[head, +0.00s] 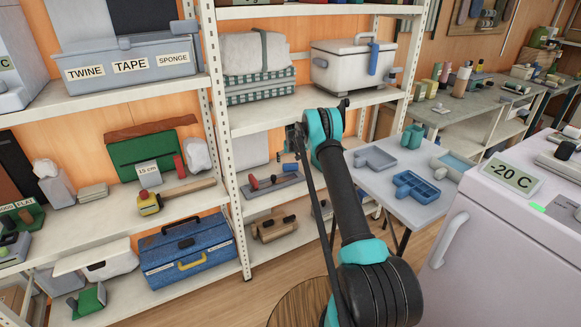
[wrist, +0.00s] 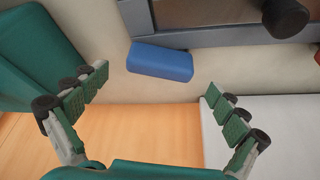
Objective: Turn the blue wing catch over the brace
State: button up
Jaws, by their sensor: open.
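The blue wing catch (wrist: 160,62) shows in the wrist view as a rounded blue block beside the edge of a grey frame (wrist: 215,36). It lies slightly tilted to that edge. My gripper (wrist: 157,80) is open, with a green padded finger on each side of the catch and clear space between. Neither finger visibly touches it. In the head view, my gripper (head: 293,142) is at the middle shelf, above the right end of a grey base (head: 272,187) with red and dark knobs. I cannot tell which part is the brace.
A white cooler (head: 340,68) with blue fittings stands on the shelf above. A pale box (head: 250,149) stands behind the grey base. A wooden tool (head: 272,228) lies on the shelf below. The shelf post (head: 222,130) stands to the left.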

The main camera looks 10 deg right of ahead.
aim_at(291, 164)
jog(key=shift+x, duration=2.05)
jog(key=shift+s, duration=0.1)
jog(key=shift+c, duration=0.6)
jog(key=c, duration=1.8)
jog(key=shift+o, duration=0.2)
